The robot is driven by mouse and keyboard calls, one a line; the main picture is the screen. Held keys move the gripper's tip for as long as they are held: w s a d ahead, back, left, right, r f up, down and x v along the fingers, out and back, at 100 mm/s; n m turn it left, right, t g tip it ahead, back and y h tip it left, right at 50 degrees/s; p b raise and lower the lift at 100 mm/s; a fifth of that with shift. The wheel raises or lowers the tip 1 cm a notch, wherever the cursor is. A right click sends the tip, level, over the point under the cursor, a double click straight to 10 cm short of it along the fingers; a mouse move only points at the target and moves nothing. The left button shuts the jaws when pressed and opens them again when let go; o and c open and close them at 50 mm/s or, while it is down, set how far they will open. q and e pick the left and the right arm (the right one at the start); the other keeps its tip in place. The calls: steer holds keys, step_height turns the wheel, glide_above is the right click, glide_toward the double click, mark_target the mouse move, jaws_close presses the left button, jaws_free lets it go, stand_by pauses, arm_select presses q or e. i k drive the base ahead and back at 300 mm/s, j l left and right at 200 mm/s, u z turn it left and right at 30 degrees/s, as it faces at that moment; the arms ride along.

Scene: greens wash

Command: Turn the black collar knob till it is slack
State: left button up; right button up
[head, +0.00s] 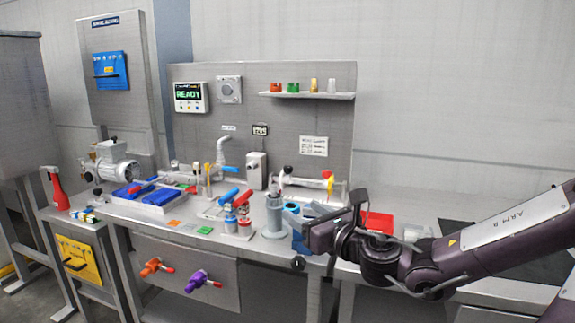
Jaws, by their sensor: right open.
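Several small black knobs show. One round black knob (298,263) is at the bench's front edge, just below my right gripper. Another black knob (288,170) tops a fitting at the back of the bench, and a third (97,192) is at the far left. I cannot tell which is the collar knob. My right gripper (299,239) reaches in from the right over the front edge, beside a grey cylinder. Its jaws are open, small and partly hidden by its own body. It appears apart from the knob below it. My left gripper is not in view.
A grey cylinder (274,217) holding tools stands left of my right gripper. A red bin (377,222) is behind my right arm. Blue trays (155,197), a tap (221,150) and a motor (115,162) crowd the bench. Orange (152,267) and purple (197,281) handles project from the front panel.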

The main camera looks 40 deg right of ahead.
mark_target(288, 170)
steer(key=i+l, duration=0.3)
steer(key=l, duration=0.15)
steer(key=i+l, duration=0.3)
steer(key=l, duration=0.15)
steer(key=i+l, duration=0.65)
steer(key=l, duration=0.25)
